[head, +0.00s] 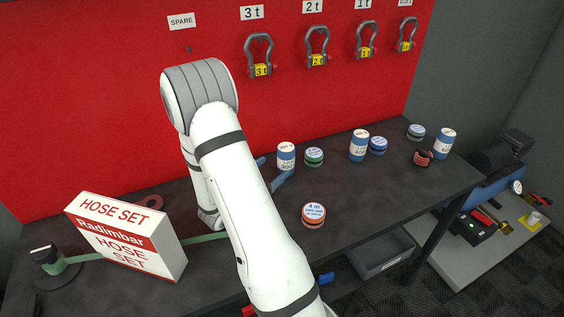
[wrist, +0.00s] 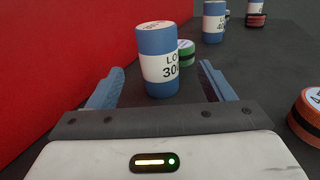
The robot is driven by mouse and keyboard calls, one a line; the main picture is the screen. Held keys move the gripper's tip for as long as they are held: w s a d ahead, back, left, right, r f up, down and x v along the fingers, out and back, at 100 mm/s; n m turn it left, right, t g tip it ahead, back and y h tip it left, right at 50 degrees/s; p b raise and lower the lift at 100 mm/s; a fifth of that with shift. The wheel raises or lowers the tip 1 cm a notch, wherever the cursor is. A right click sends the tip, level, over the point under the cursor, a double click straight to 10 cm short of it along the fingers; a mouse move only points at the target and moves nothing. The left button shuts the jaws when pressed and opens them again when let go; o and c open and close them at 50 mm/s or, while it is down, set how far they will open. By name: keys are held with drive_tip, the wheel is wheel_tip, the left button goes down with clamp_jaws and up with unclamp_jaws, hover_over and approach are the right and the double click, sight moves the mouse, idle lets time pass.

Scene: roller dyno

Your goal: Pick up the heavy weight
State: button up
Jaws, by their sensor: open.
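Blue cylindrical weights with white label bands stand upright on the dark bench. The nearest, marked 300 (head: 286,157), is just ahead of my gripper (head: 273,170). Another, marked 400 (head: 359,146), stands to its right, and a third (head: 444,144), its number hard to read, stands near the bench's right end. In the wrist view my gripper (wrist: 160,72) is open, with its blue fingers to either side of the 300 weight (wrist: 158,62) in the picture. The fingers do not visibly touch it. My arm hides part of the gripper in the head view.
A green tin (head: 314,157) stands close right of the 300 weight; an orange tin (head: 313,214) is nearer. A blue tin (head: 378,145) adjoins the 400 weight. A hose-set box (head: 127,237) stands left. The red wall (head: 110,110) rises behind the bench (head: 390,200).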

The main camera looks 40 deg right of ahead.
sight(280, 160)
drive_tip(key=shift+w+d+f, duration=0.2)
drive_tip(key=p+x, duration=0.1)
drive_tip(key=x, duration=0.6)
drive_tip(key=shift+w+d+r, duration=0.1)
drive_tip(key=shift+d+r, duration=0.1)
drive_tip(key=shift+c, duration=0.5)
drive_tip(key=c, duration=1.2)
drive_tip(key=shift+o, duration=0.2)
drive_tip(key=shift+r, duration=0.1)
